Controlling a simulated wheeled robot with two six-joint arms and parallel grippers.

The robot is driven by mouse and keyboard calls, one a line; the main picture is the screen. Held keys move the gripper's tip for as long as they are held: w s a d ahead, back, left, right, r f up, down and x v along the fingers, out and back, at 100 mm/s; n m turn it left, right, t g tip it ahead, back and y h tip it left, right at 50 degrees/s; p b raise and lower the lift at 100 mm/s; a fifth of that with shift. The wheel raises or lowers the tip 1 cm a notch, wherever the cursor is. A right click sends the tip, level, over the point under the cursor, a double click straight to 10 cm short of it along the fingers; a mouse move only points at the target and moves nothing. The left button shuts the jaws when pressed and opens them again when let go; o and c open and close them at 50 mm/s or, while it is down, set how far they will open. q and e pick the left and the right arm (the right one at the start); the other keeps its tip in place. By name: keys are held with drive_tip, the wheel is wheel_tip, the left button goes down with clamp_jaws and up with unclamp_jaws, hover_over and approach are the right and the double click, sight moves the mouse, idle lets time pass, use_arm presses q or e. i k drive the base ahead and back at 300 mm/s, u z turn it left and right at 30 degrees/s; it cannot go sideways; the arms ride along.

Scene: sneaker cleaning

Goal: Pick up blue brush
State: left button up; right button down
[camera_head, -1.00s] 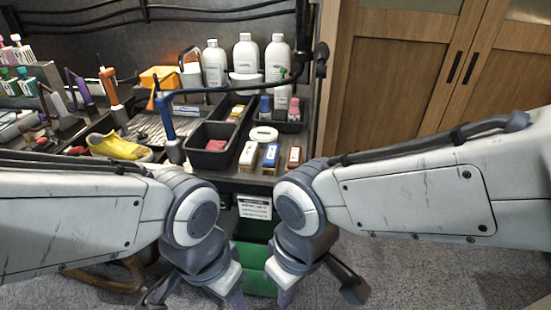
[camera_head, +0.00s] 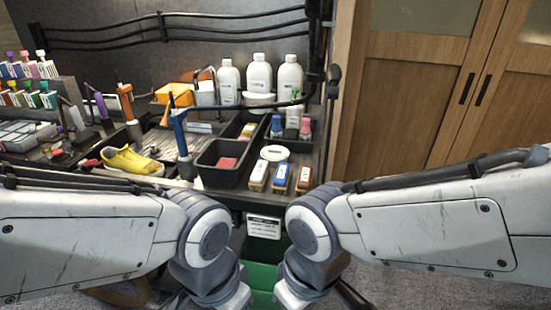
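A small block-shaped brush with a blue body and white top, the blue brush (camera_head: 281,178), lies on the bench near its front edge. It sits between a yellow-brown brush (camera_head: 257,175) and an orange-brown brush (camera_head: 304,179). All three are beside the black tray's right side. My arms come in from both sides and bend downward in front of the bench.
A black tray (camera_head: 216,180) holds a red block (camera_head: 227,163). A round white dish (camera_head: 275,153) lies behind the brushes. White bottles (camera_head: 260,78) stand at the back. A yellow sneaker (camera_head: 131,161) and a blue upright tool (camera_head: 181,135) are to the left. A green bin (camera_head: 262,250) is below.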

sight(281, 180)
drive_tip(key=u, duration=0.05)
drive_tip(key=k, duration=0.5)
drive_tip(key=u, duration=1.25)
drive_tip(key=i, duration=1.45)
drive_tip(key=z, duration=0.8)
drive_tip(key=i, duration=0.45)
drive_tip(key=z, duration=0.55)
